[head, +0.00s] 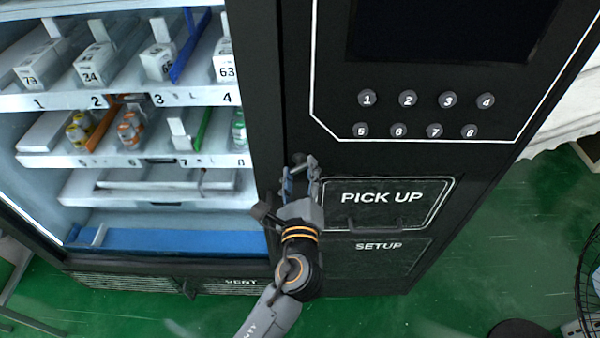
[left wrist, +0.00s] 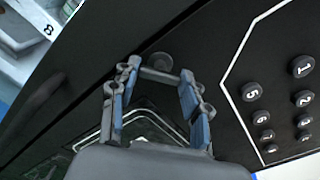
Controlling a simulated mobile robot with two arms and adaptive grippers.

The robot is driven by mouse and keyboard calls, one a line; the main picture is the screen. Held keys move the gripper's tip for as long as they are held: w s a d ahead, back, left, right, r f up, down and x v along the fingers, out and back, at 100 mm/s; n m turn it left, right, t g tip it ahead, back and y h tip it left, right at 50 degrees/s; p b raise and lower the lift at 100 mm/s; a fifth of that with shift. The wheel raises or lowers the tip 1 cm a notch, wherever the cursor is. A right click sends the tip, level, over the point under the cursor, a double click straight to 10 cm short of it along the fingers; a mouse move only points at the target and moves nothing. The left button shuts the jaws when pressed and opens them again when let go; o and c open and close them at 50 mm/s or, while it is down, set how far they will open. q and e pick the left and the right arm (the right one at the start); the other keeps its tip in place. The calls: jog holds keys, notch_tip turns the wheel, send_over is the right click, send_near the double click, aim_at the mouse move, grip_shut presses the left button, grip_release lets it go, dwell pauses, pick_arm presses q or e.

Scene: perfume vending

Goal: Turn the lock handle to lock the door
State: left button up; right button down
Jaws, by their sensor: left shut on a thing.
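The lock handle (head: 298,158) is a small grey knob with a short bar on the black front of the vending machine, left of the PICK UP panel. It also shows in the left wrist view (left wrist: 158,62). My left gripper (head: 300,170) is at the handle, its two blue-padded fingers on either side of the bar, shut on it. The bar lies crosswise between the fingertips in the left wrist view. The door (head: 255,80), a black frame around glass, is at the left and looks flush with the machine front. My right gripper is not in view.
The keypad (head: 425,115) with numbered buttons is right of the handle. The PICK UP flap (head: 375,203) and SETUP panel (head: 380,248) are close to my left wrist. Shelves with numbered boxes and bottles show through the door. Green floor (head: 480,270) is open at the right.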

pick_arm(q)
jog(key=o, duration=1.2)
jog(key=shift+c, duration=0.2)
jog(key=shift+s, duration=0.1)
jog(key=s, duration=1.2)
jog(key=shift+w, duration=0.1)
